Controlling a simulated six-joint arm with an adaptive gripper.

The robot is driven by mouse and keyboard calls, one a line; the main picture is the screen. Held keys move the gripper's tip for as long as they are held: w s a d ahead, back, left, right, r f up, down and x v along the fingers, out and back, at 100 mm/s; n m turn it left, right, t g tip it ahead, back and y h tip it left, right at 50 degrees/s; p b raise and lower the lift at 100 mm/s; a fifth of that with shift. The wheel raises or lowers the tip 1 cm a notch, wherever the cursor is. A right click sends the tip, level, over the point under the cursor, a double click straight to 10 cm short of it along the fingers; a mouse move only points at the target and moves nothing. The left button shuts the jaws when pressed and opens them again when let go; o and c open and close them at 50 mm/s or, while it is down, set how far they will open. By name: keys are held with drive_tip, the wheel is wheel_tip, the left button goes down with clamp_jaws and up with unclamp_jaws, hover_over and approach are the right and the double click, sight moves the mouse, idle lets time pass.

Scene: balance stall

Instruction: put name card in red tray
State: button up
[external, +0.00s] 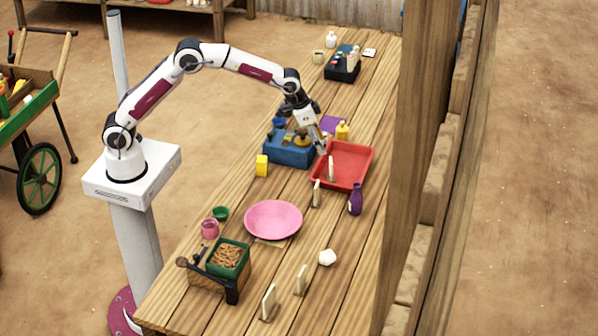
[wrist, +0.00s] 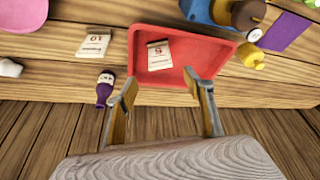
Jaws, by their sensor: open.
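The red tray (external: 358,152) lies on the wooden table, and its rim and floor show in the wrist view (wrist: 205,45). A small cream card (external: 331,168) with a red band stands inside the tray; it also shows in the wrist view (wrist: 159,56). A similar card (external: 316,193) stands outside the tray, by its near-left corner, and shows in the wrist view (wrist: 94,42). I cannot tell which card is the name card. My gripper (external: 321,148) is open and empty over the tray's left side; in the wrist view its fingers (wrist: 160,84) are apart, with nothing between them.
A pink plate (external: 273,221) and more cards (external: 268,302) are nearer. A wooden post (external: 405,150) rises at right.

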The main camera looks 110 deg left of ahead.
drive_tip(key=shift+s+d+r, duration=0.1)
drive_tip(key=shift+s+r, duration=0.05)
drive_tip(key=shift+r, duration=0.2)
idle(0.6)
drive_tip(key=s+d+r+m, duration=0.2)
drive_tip(key=s+d+r, duration=1.4)
drive_tip(key=s, duration=0.1)
drive_tip(key=s+d+f+m+h, duration=0.1)
drive_tip(key=s+d, duration=0.4)
drive_tip(key=s, duration=0.7)
drive_tip(key=s+d+f+m+t, duration=0.1)
drive_tip(key=s+d, duration=0.4)
drive_tip(key=s, duration=0.8)
drive_tip(key=shift+s+f+m+h, duration=0.2)
drive_tip(key=shift+f+m+h, duration=0.15)
drive_tip(key=shift+f, duration=0.2)
